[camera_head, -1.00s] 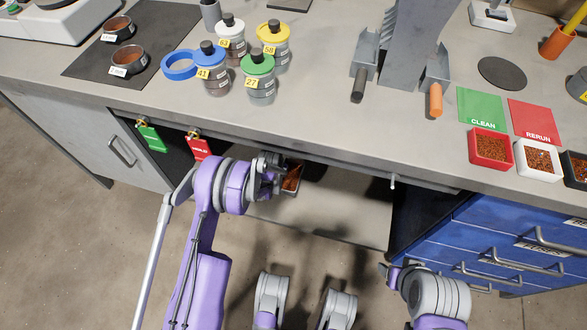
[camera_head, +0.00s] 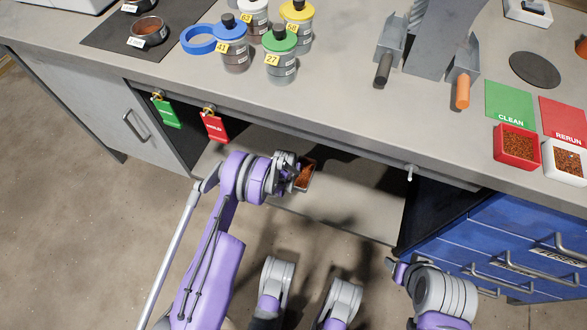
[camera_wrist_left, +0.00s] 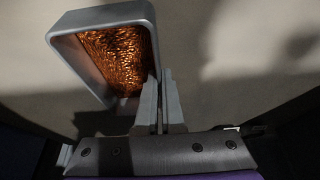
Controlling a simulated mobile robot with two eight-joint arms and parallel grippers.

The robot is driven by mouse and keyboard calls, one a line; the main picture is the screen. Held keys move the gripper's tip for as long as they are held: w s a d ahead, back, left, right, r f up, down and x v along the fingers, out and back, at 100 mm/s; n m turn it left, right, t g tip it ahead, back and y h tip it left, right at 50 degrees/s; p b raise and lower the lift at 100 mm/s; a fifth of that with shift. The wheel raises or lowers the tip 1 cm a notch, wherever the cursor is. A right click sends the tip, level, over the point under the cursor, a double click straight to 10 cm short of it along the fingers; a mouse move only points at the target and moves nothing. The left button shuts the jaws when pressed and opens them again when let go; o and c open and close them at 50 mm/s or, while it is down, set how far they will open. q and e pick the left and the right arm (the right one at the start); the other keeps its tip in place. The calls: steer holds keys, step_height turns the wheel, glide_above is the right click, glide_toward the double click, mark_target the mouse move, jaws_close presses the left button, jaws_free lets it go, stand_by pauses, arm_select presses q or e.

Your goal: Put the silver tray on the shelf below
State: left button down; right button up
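The silver tray (camera_head: 313,178) is a small rectangular metal tray filled with copper-coloured granules. In the head view it is under the bench's front edge, over the pale lower shelf (camera_head: 345,217). My left gripper (camera_head: 296,172) is at the tray's left side. In the left wrist view, the tray (camera_wrist_left: 66,55) is at upper left, and my gripper's fingers (camera_wrist_left: 160,103) are close together on its near right wall. A dark shadow lies beside the tray; whether its base touches the shelf is unclear. My right gripper (camera_head: 393,265) is low at right, away from the tray; its opening is unclear.
The bench top (camera_head: 360,110) overhangs the shelf. A green tag (camera_head: 166,112) and a red tag (camera_head: 214,127) hang at its front edge. Blue drawers (camera_head: 500,245) stand right of the shelf opening. Red (camera_head: 517,150) and white (camera_head: 566,162) trays sit on the bench.

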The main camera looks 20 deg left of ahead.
arm_select(q)
steer(key=c, duration=1)
jaws_free()
steer(key=shift+c, duration=0.2)
steer(key=shift+r, duration=0.1)
steer(key=p+v, duration=0.3)
steer(key=v, duration=0.9)
